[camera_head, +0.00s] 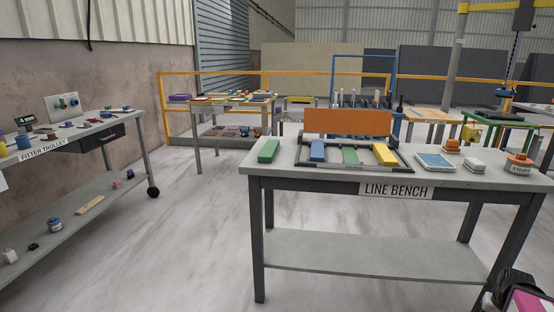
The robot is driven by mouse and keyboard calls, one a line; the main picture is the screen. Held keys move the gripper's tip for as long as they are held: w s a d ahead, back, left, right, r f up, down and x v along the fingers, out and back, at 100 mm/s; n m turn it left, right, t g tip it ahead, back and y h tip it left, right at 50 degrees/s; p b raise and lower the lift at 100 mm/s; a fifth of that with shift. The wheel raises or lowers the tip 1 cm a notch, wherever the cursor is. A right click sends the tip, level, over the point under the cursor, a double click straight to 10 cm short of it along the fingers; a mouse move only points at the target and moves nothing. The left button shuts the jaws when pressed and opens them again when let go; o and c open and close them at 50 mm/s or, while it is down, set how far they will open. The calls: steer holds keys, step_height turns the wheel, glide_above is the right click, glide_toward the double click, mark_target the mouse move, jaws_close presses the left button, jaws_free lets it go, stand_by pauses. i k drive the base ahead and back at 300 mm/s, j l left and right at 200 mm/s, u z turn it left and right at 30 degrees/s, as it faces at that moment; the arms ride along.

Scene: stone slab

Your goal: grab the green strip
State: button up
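A green block (268,151) lies on the left end of the line bench top (440,175), outside the dark frame. A second green strip (350,155) lies inside the dark frame (312,165), between a blue strip (317,151) and a yellow strip (384,154). Both green pieces are uncovered and nothing touches them from above. I cannot make out my gripper's fingers. A dark and pink part cut off at the bottom right corner may be mine.
An orange panel (348,122) stands upright behind the strips. A blue-and-white tray (435,162), small blocks and an orange round container (519,164) stand on the right of the bench. The fitter trolley (45,152) is at left. Open floor (190,240) lies between.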

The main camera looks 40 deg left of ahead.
mark_target(267, 155)
steer(key=i+j+u, duration=0.1)
steer(key=u, duration=1.6)
steer(key=i+u, duration=0.3)
steer(key=l+u, duration=0.15)
steer(key=u, duration=1.3)
